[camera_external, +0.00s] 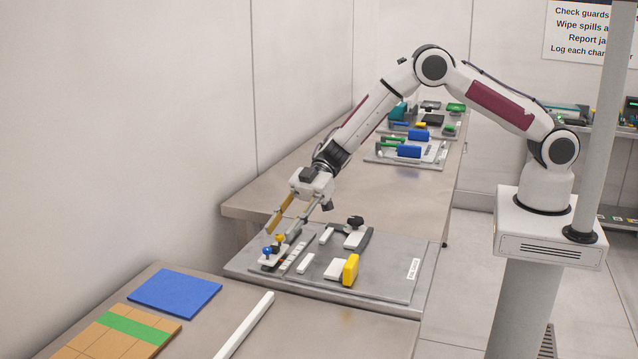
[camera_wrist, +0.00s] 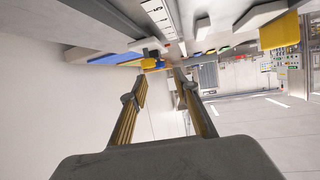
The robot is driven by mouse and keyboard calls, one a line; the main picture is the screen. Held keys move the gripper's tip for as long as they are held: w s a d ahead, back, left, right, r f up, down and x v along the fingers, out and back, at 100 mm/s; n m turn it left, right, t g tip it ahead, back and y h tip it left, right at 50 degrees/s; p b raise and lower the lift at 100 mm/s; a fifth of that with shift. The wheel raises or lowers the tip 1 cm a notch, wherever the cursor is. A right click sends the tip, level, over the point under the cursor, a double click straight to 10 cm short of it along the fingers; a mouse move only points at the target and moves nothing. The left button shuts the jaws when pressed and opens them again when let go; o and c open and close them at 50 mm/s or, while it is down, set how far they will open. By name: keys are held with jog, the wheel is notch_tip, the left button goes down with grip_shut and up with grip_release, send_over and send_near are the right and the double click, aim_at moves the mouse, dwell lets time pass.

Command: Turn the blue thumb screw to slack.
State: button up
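The blue thumb screw (camera_external: 267,251) stands upright on a small white block (camera_external: 272,259) at the left end of the grey fixture plate. A yellow screw (camera_external: 280,238) stands just behind it. My gripper (camera_external: 280,236) points down over these screws, fingers spread, with nothing visibly held. In the external view its fingertips are close to the yellow screw and slightly above the blue one; contact cannot be told.
The fixture plate (camera_external: 390,284) also carries a marked scale strip, white blocks, a yellow upright block (camera_external: 350,269) and a black knob (camera_external: 355,222). A blue mat (camera_external: 175,292), a brown-green board (camera_external: 120,335) and a white bar (camera_external: 245,325) lie on the front table. Other fixtures stand behind.

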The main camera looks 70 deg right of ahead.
aim_at(267, 248)
jog(key=shift+x, duration=2.2)
grip_shut()
